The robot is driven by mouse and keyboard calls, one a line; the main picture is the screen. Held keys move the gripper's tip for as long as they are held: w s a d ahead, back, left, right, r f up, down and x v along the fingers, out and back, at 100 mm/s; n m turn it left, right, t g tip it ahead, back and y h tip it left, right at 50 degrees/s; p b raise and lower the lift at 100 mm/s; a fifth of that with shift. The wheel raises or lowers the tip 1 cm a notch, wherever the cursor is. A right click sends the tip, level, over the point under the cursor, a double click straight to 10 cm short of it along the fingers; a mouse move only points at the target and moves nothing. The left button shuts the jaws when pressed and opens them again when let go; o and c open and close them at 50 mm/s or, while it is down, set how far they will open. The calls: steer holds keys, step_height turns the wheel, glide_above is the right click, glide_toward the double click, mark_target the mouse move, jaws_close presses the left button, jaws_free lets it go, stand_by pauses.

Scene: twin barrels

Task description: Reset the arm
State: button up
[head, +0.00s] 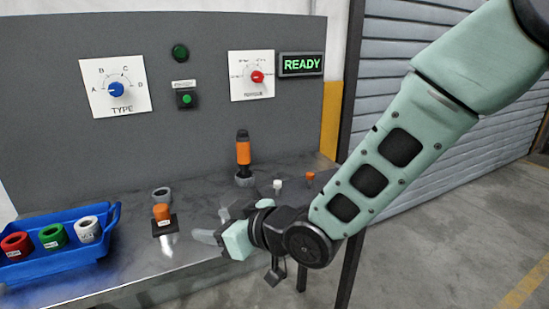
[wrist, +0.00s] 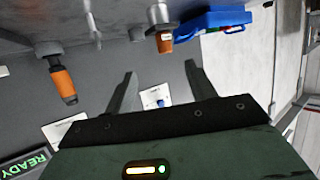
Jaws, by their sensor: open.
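My arm reaches in from the right in the head view, with my gripper (head: 212,228) in front of the bench and pointing left. In the wrist view my gripper (wrist: 160,85) shows two grey fingers spread apart with nothing between them. An orange and black tool (head: 243,152) stands upright in a grey ring holder behind my gripper; it also shows in the wrist view (wrist: 63,84). An orange cylinder (head: 161,213) sits on a dark square base left of my gripper, apart from it.
A blue tray (head: 60,262) at the bench's left holds red, green and white rings. The grey panel has a blue TYPE dial (head: 116,89), a red-knobbed dial (head: 257,77), a green button (head: 186,98) and a lit READY sign (head: 301,64). Small white and orange pieces stand behind my wrist.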

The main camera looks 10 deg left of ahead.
steer(key=s+d+r+m+g+h+p, duration=0.1)
steer(key=s+d+h, duration=0.3)
steer(key=d, duration=0.6)
steer(key=s+d+r+m+g+h+p, duration=0.1)
steer(key=s+d+r+m+g+h, duration=0.1)
steer(key=s+d, duration=0.7)
steer(key=s+d+r+m+g+h+p, duration=0.1)
steer(key=s+d+m+g+h+p, duration=0.1)
steer(key=s+d+h, duration=0.4)
steer(key=d+g, duration=0.1)
steer(key=d, duration=0.3)
steer(key=shift+s+d+r, duration=0.15)
steer(key=shift+s+d, duration=0.1)
steer(key=shift+d, duration=0.1)
